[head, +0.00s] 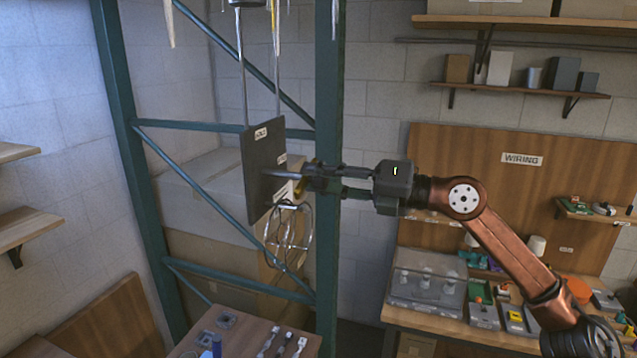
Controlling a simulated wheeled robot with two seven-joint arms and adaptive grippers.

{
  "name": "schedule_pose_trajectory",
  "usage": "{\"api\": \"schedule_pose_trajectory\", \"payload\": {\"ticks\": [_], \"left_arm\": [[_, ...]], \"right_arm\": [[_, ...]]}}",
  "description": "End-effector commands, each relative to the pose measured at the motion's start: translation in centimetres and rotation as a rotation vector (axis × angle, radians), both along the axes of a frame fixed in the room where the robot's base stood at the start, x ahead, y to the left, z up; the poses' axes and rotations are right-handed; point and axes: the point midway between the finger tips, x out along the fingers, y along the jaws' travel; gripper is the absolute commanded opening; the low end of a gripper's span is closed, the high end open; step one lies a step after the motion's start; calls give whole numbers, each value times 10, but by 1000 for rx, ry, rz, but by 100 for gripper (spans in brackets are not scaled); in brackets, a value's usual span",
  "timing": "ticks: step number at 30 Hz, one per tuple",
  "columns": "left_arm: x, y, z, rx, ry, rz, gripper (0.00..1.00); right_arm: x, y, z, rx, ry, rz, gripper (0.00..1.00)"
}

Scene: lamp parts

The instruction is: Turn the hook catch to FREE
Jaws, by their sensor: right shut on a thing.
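The hook catch's dark upright plate (259,172) hangs from thin rods in front of the teal frame. It carries small white labels (261,133), too small to read surely. A short grey lever (284,175) sticks out from the plate toward the right. My right gripper (311,180) reaches in from the right, with its fingers shut on the lever's outer end. The fingers hide that end, and I cannot tell exactly which label the lever points to. My left gripper is not in view.
A round wire frame (288,232) hangs just below the plate. A teal post (327,120) stands close behind my right fingers. A table with small parts (244,326) is below. A workbench with a clear-lidded case (428,278) stands right, under shelves (520,88).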

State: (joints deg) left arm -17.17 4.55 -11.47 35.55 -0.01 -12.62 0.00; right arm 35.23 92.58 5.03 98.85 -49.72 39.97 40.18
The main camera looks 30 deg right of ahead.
Motion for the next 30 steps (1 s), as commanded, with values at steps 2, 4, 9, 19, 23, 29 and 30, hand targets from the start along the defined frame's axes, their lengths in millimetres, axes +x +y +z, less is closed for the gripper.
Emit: {"api": "schedule_pose_trajectory", "payload": {"ticks": [2, 4, 9, 19, 23, 29, 30], "left_arm": [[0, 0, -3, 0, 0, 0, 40], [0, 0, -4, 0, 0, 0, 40], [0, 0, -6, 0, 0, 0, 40], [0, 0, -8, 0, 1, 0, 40], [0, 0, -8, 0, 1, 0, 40], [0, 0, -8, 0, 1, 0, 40], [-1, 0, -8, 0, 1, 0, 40]], "right_arm": [[1, -1, -1, 45, 39, -4, 3], [1, -1, -1, 83, 71, -2, 3], [0, -1, 0, 161, 134, -2, 3], [0, -1, 0, 234, 196, -1, 3], [0, -1, 0, 242, 203, -1, 3], [0, -1, 0, 243, 204, -1, 3], [0, -1, 0, 243, 204, 0, 3]]}}
